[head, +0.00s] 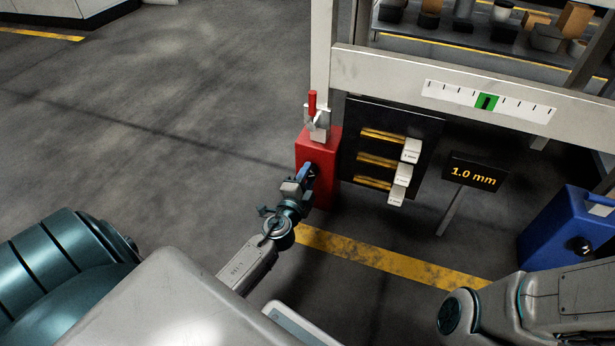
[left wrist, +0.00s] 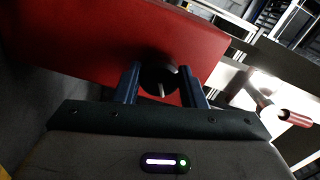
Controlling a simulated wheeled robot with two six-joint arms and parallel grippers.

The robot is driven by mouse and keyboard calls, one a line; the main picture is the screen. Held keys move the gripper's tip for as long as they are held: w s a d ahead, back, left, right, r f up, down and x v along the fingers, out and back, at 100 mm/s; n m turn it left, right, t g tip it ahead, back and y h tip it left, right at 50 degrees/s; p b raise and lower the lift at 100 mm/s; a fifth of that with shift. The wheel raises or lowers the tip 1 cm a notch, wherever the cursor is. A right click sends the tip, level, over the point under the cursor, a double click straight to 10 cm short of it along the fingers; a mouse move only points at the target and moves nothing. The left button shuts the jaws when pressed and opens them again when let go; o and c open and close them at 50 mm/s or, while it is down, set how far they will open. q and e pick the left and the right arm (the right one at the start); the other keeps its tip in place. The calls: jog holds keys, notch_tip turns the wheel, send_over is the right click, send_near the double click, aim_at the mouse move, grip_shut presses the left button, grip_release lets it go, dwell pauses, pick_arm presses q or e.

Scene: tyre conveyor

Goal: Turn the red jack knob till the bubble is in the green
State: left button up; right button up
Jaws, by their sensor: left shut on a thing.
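The red jack (head: 318,150) stands under the left end of the pale beam. Its dark round knob (left wrist: 160,78) shows in the left wrist view on the red face. My left gripper (head: 308,172) is at the front of the jack, its two blue fingers on either side of the knob, shut on it. In the head view the gripper hides the knob. The white scale (head: 455,94) on the beam has a green band (head: 479,98) in its middle. A dark mark (head: 486,101), seemingly the bubble, lies within the green. My right gripper is not in view.
A red-handled lever (head: 312,103) stands above the jack. A black panel (head: 352,125) with yellow bars and white tags is just right of it. A sign (head: 472,175) reads 1.0 mm. A blue jack (head: 555,225) with a black knob stands at the right. The floor to the left is clear.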

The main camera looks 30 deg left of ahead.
pick_arm(q)
jog(key=o, duration=1)
jog(key=shift+s, duration=0.1)
jog(key=v, duration=1)
jog(key=shift+s, duration=0.35)
jog(key=shift+d, duration=0.1)
